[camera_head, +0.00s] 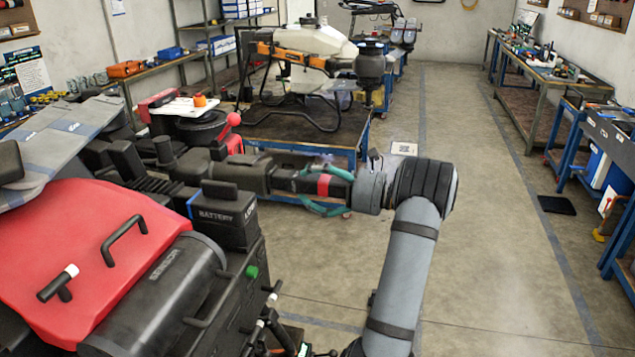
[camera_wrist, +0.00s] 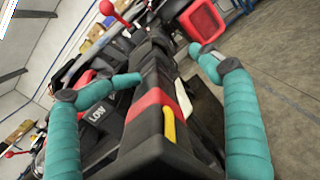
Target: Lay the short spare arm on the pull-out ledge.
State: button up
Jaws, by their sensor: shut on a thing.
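My gripper (camera_head: 308,187) is at the middle of the head view, pointing left, with teal fingers on either side of a dark bar with a red band (camera_head: 324,185). It is shut on this bar, which looks like the short spare arm. In the wrist view the bar (camera_wrist: 152,105) runs away from the camera between the teal fingers of my gripper (camera_wrist: 163,70), with a yellow mark beside the red band. The bar's far end merges with dark parts behind it, so I cannot tell where it ends. I cannot pick out the pull-out ledge.
A large red and black machine (camera_head: 85,250) with handles and a battery block (camera_head: 222,215) fills the left front, close to the held bar. Behind is a blue-framed table (camera_head: 262,128) carrying a drone (camera_head: 310,45). Benches (camera_head: 545,85) line the right wall. The floor between is mostly clear.

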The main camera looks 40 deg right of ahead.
aim_at(349, 190)
jog(key=a, duration=0.1)
jog(key=a+y, duration=0.1)
jog(key=w+a+f+g, duration=0.1)
jog(key=shift+a+n, duration=0.15)
jog(key=shift+n, duration=0.25)
jog(key=shift+m+t+h, duration=0.3)
jog(key=shift+t, duration=0.1)
jog(key=v, duration=0.4)
jog(key=d+v, duration=0.1)
jog(key=v, duration=0.7)
jog(key=shift+w+d+r, duration=0.25)
jog(key=shift+r, duration=0.15)
jog(key=shift+s+d, duration=0.15)
jog(key=shift+d, duration=0.2)
jog(key=shift+v, duration=0.85)
